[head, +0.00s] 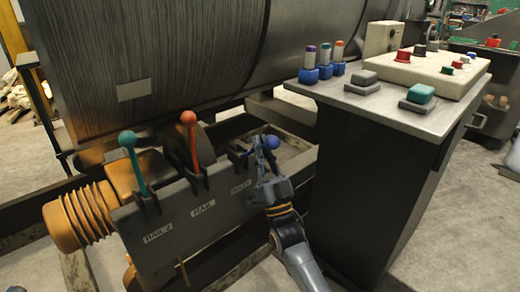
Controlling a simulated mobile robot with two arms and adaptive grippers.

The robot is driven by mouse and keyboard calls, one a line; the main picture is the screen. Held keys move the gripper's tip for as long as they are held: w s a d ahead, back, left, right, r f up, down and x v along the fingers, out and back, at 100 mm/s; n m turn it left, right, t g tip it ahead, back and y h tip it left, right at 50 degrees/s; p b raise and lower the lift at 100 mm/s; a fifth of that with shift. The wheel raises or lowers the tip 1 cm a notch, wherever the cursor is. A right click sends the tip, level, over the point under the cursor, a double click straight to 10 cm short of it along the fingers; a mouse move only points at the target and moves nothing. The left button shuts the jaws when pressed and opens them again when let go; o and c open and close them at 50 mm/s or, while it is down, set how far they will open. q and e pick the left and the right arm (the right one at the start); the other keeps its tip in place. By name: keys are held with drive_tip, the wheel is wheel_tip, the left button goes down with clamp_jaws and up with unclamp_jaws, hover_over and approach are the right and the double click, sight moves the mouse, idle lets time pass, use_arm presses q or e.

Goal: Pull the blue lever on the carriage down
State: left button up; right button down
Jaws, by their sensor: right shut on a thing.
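The blue lever with its round blue knob (272,142) is at the right end of a dark carriage panel (190,225) in the head view. My right gripper (268,158) comes up from below and is shut on the blue lever, just under or beside the knob. The gripper's fingers hide most of the lever's shaft. A teal lever (134,160) and a red-orange lever (191,140) stand upright in slots on the same panel, to the left. My left gripper is not in view.
A console (400,120) with several buttons and coloured-cap switches stands close to the right of my right arm. A large dark drum (200,60) lies behind the levers. A ribbed orange bellows (80,215) sticks out at the panel's left end.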

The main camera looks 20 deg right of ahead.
drive_tip(key=shift+s+a+f, duration=0.1)
drive_tip(key=shift+f, duration=0.3)
drive_tip(key=c, duration=1.8)
unclamp_jaws()
drive_tip(key=o, duration=0.4)
drive_tip(key=shift+s, duration=0.1)
drive_tip(key=shift+c, duration=0.2)
drive_tip(key=shift+r, duration=0.15)
drive_tip(key=v, duration=1.2)
